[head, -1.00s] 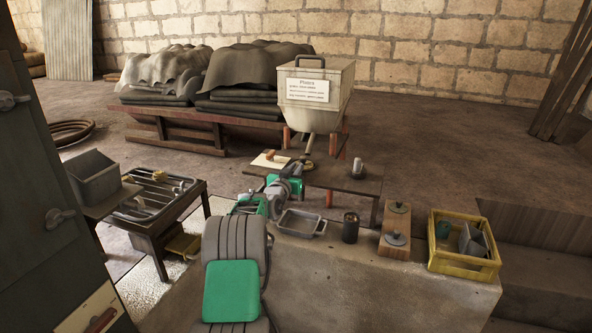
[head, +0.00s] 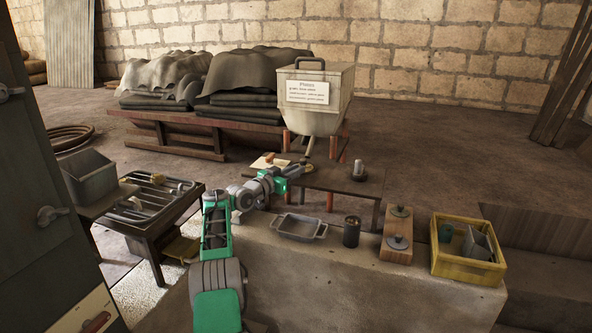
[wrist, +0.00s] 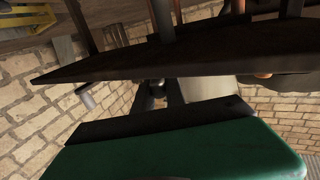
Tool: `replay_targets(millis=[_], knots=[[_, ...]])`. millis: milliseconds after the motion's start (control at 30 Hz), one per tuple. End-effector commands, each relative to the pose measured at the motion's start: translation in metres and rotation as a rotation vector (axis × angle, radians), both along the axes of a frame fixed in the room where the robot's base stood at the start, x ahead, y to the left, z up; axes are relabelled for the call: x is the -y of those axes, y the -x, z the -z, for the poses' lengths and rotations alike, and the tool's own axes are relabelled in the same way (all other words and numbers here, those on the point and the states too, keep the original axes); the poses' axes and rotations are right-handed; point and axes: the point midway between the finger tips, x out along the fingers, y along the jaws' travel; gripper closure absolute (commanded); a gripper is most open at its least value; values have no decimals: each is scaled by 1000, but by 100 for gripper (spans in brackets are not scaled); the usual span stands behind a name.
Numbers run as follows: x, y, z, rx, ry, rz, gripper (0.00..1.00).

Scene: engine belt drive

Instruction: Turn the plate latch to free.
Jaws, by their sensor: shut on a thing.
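My gripper (head: 303,167) is at the end of my green and grey arm, over the low dark table (head: 345,181) below the sheet-labelled hopper (head: 318,100). It is near the foot of the hopper's slanting chute (head: 310,146). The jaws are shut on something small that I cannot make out. I cannot pick out the plate latch for certain or tell how it is turned. The wrist view is filled by a dark slab (wrist: 130,65) and a green arm part, with the fingertips not clearly seen.
A pale board (head: 263,163) and a small dark-based item (head: 359,170) lie on the low table. A metal tray (head: 299,239), a dark can (head: 351,231), a wooden block (head: 384,250) with knobs and a yellow crate (head: 438,268) stand on the bench. A grey cabinet (head: 40,160) is at left.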

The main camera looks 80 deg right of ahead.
Motion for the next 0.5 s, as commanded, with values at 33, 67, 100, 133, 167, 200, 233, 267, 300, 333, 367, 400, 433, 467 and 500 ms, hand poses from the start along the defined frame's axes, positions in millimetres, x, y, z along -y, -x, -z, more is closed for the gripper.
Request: replay_targets(millis=[33,67,100,133,167,200,233,267,300,333,367,400,433,467,500], knots=[[-1,-1,0,1,0,0,100],[-1,-1,0,1,0,0,100],[-1,-2,0,1,0,0,100],[-1,-2,0,0,-1,0,100],[-1,-2,1,0,-1,0,100],[-1,-2,1,0,-1,0,100],[-1,-2,1,0,-1,0,100],[-1,-2,1,0,-1,0,82],[-1,-2,1,0,-1,0,79],[-1,-2,1,0,-1,1,76],[-1,-1,1,0,-1,1,74],[-1,0,2,0,-1,2,71],[-1,0,2,0,-2,3,68],[0,1,2,0,-2,3,66],[0,2,2,0,-2,4,63]])
